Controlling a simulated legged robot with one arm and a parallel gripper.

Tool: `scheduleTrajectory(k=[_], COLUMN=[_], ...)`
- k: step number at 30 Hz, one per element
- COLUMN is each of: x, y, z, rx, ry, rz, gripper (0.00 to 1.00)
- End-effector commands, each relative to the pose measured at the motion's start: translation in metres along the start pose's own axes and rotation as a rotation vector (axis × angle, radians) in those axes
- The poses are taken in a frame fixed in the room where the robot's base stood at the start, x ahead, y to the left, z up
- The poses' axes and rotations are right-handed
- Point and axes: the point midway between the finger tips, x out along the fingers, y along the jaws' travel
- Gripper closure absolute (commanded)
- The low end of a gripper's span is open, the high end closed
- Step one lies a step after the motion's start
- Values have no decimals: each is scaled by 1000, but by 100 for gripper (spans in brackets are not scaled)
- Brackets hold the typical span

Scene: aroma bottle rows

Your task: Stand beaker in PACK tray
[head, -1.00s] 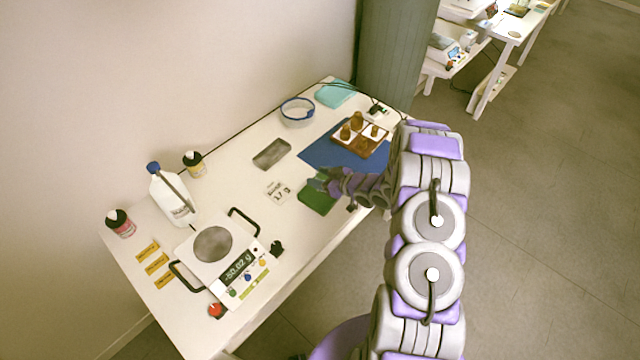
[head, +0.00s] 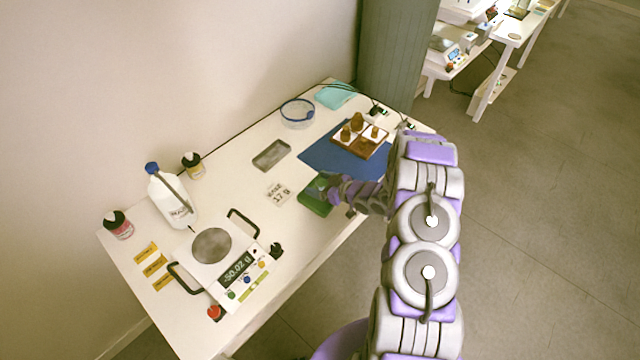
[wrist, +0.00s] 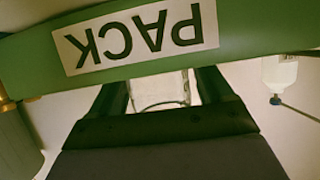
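The green PACK tray (head: 313,205) sits on the near right part of the table, in front of the blue mat. In the wrist view its green wall with the PACK label (wrist: 140,36) crosses the top, upside down, in front of my fingertips. My gripper (head: 322,186) is at the tray, pointing left over it. In the wrist view the clear glass beaker (wrist: 160,89) fills the gap between my two fingers (wrist: 162,92), and they look shut on it. The beaker's base is hidden, so I cannot tell whether it touches the tray floor.
The scale (head: 211,245) reads -50.02 g, its pan empty. A white jug (head: 172,197) and small bottles stand along the wall. A wooden holder (head: 362,143) with brown bottles is on the blue mat (head: 322,152).

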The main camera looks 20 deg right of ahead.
Motion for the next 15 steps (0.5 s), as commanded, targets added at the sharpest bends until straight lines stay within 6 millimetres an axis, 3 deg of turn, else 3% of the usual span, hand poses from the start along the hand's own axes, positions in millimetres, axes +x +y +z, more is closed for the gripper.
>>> scheduleTrajectory(k=[9,15], x=[0,-27], y=[0,0], z=[-2,-2], rx=[0,4], ry=[0,0], rz=[0,1], gripper=[18,18])
